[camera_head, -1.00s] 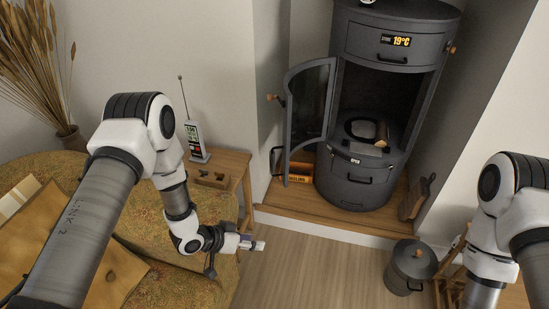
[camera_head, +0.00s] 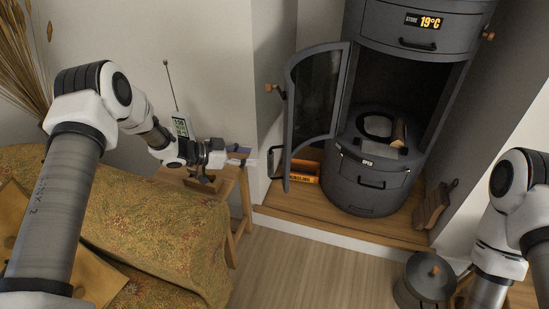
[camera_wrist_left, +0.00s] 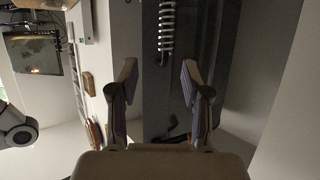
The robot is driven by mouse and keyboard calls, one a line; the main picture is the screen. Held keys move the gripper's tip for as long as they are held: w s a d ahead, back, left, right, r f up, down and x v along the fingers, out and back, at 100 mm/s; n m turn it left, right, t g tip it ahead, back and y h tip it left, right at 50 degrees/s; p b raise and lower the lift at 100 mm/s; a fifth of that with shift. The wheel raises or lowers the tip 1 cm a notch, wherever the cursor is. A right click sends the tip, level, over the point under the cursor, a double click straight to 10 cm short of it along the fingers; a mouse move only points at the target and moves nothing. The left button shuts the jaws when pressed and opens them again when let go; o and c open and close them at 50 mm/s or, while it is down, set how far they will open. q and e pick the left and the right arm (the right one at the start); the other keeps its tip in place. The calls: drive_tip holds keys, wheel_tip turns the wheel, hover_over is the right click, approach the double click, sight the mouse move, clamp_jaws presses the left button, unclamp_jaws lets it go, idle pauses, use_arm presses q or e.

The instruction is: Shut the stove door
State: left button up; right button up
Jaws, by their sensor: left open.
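The stove (camera_head: 365,190) is a dark grey cylinder standing in the alcove. Its door (camera_head: 288,125), a curved grey frame with a glass pane, stands open to the left of the dark firebox. A handle with an orange-brown end (camera_head: 275,90) sticks out at the door's left edge. My left gripper (camera_head: 240,156) is open and empty over the small side table, left of the door and apart from it. In the left wrist view its open fingers (camera_wrist_left: 159,85) have a dark grey upright band behind them. My right gripper is out of view; only its arm shows at the right.
The wooden side table (camera_head: 237,184) holds a device with an antenna (camera_head: 181,128). A patterned armchair (camera_head: 150,225) is at left. A kindling box (camera_head: 305,172) sits behind the door's lower part.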

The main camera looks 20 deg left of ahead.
sight(271, 158)
use_arm(q)
drive_tip(key=x, duration=0.6)
drive_tip(key=a+f+x, duration=0.1)
drive_tip(key=x, duration=0.2)
drive_tip(key=shift+w+f+b, duration=0.15)
drive_tip(key=shift+w+b, duration=0.1)
drive_tip(key=shift+b, duration=0.1)
drive_tip(key=shift+d, duration=0.1)
clamp_jaws()
